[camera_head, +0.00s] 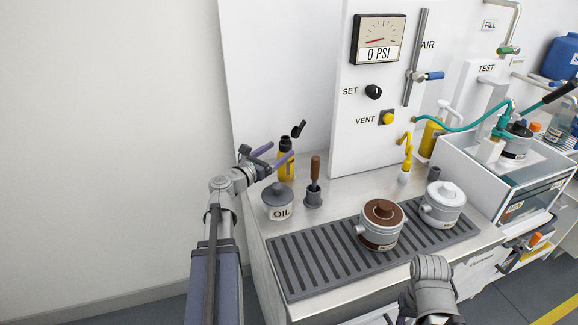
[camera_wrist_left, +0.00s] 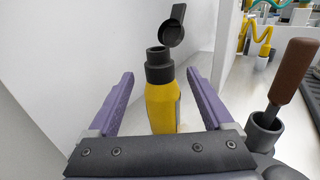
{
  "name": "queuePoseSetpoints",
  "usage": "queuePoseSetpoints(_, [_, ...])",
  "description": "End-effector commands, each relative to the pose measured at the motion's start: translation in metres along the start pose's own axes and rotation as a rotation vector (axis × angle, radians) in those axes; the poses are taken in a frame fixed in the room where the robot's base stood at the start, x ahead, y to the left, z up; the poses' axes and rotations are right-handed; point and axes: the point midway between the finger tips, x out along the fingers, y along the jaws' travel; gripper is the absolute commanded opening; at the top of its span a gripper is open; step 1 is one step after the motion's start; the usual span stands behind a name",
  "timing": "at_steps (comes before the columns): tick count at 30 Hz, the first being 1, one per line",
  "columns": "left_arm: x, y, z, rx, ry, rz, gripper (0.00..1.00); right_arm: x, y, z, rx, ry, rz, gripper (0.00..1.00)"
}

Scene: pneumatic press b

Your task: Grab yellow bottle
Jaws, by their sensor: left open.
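The yellow bottle (camera_head: 286,167) has a black neck and a black flip cap that stands open. It stands upright on the counter's back left, near the wall. In the left wrist view the bottle (camera_wrist_left: 161,105) is centred between the two purple fingers. My left gripper (camera_head: 280,158) is open around or just in front of the bottle; I cannot tell how deep the bottle sits between the fingers. A gap shows on both sides of it. The bottle's lower part is hidden by the gripper's base in the left wrist view. My right arm shows at the bottom, but its fingers are not visible.
A grey oil pot (camera_head: 279,203) stands just in front of the bottle. A dark holder (camera_head: 314,197) with a brown-handled tool is to its right. A brown-lidded pot (camera_head: 381,224) and a white-lidded pot (camera_head: 442,204) stand on the slatted mat (camera_head: 318,262). The press panel (camera_head: 372,120) rises behind.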

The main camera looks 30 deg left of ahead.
Motion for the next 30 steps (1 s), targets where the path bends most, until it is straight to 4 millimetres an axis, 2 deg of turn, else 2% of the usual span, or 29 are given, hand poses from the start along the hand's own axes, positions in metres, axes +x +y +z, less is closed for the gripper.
queuePoseSetpoints(5, [0.002, 0.000, -0.001, 0.000, 0.000, 0.000, 0.85, 0.001, 0.000, 0.000, 0.000, 0.000, 0.000, 0.50])
queuePoseSetpoints(12, [0.025, 0.001, -0.001, 0.001, 0.000, -0.002, 0.85, 0.001, 0.000, 0.000, 0.000, 0.000, 0.000, 0.50])
queuePoseSetpoints(19, [0.031, 0.001, -0.001, 0.001, 0.000, -0.001, 0.85, 0.001, 0.000, 0.000, 0.000, 0.000, 0.000, 0.50])
queuePoseSetpoints(30, [0.078, 0.001, 0.000, 0.001, 0.000, -0.002, 0.85, 0.000, 0.000, 0.000, 0.000, 0.000, 0.000, 0.50])
